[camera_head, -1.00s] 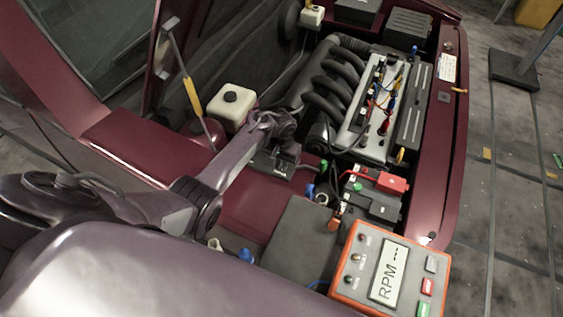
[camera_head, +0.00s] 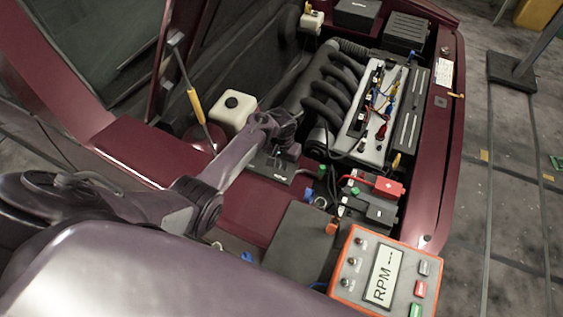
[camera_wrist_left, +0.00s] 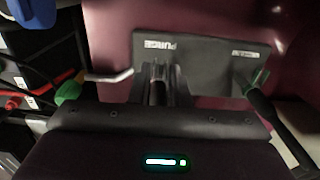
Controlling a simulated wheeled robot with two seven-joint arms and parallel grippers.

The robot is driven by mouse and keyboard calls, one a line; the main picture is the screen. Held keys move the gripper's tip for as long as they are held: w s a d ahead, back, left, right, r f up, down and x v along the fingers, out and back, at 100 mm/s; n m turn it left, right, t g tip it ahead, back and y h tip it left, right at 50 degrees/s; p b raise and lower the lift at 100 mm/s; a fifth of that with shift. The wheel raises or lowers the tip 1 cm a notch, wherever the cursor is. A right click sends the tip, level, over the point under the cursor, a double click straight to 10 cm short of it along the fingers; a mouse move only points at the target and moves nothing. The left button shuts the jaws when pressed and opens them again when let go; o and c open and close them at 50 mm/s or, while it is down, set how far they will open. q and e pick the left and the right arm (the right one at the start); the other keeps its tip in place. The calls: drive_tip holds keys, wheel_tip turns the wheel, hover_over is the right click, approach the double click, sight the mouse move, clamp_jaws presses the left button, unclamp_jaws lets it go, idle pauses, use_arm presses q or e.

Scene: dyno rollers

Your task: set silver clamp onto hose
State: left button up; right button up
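My left gripper (camera_head: 287,151) reaches in over the car's front edge. It is above or at a dark plate (camera_head: 272,170), marked PURGE in the left wrist view (camera_wrist_left: 208,78). Its dark fingers (camera_wrist_left: 157,76) appear close together there; their gap and any held thing are not clear. A thin silver ring (camera_head: 320,203) lies right of the plate and may be the clamp. A black hose-like piece with a green end (camera_wrist_left: 262,92) shows at the right of the wrist view. I cannot tell which hose is meant. My right gripper is not in view.
An orange RPM meter (camera_head: 350,262) stands at the bottom right, near a dark box (camera_head: 298,238). A battery with a red terminal cover (camera_head: 388,186) and the engine (camera_head: 335,95) lie beyond. A white reservoir (camera_head: 233,112) stands behind my arm.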

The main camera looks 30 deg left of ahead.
sight(281, 167)
use_arm(q)
drive_tip(key=o, duration=0.3)
drive_tip(key=shift+o, duration=0.2)
wheel_tip(281, 167, up, 7)
drive_tip(key=shift+p, duration=0.35)
drive_tip(key=shift+r, duration=0.45)
drive_tip(key=shift+a, duration=0.1)
